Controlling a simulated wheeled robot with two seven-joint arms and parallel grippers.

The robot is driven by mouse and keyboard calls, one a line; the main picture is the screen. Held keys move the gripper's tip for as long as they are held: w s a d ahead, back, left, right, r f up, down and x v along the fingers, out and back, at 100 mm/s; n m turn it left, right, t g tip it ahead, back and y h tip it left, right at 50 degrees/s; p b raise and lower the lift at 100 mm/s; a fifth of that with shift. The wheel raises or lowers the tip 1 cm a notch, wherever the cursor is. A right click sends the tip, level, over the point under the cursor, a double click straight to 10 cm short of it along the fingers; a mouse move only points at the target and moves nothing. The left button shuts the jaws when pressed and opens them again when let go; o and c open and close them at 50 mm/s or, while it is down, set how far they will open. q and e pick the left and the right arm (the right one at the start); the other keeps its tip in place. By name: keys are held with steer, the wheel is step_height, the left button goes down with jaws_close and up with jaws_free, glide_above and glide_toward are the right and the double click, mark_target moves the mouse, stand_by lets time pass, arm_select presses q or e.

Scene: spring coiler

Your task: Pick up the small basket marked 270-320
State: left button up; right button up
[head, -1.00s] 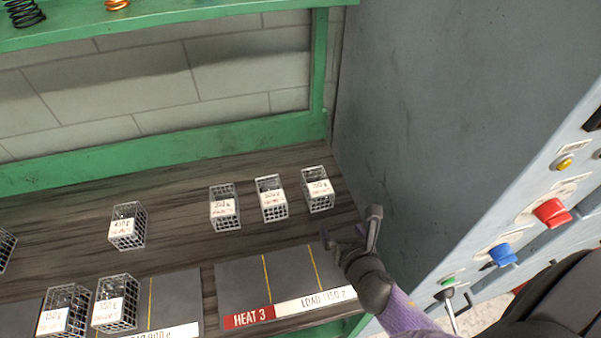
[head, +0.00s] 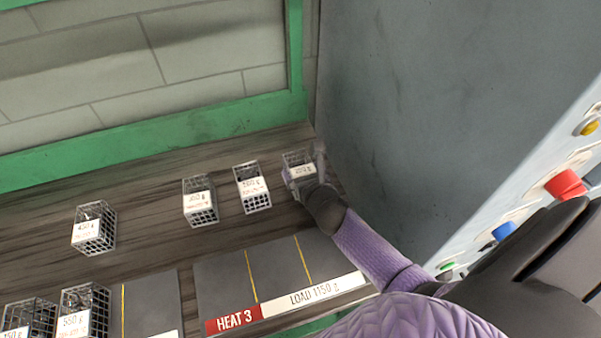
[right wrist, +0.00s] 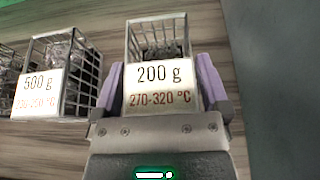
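The small wire basket (right wrist: 156,40) has a white label reading 200 g and 270-320 °C. In the right wrist view it stands upright between the fingers of my right gripper (right wrist: 160,82). One purple-padded finger is at each side of it, very close, and the gripper looks open around it. In the head view the same basket (head: 297,160) is at the right end of the back row, partly hidden by my right gripper (head: 304,172). It appears to rest on the wooden bench. My left gripper is not in view.
A basket marked 500 g (right wrist: 60,75) stands close to the left of my right gripper. More baskets (head: 200,201) stand further left on the bench (head: 150,220). A grey machine wall (head: 400,110) rises close on the right. The HEAT 3 mat (head: 225,275) in front is empty.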

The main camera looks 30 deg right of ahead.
steer(key=c, duration=1)
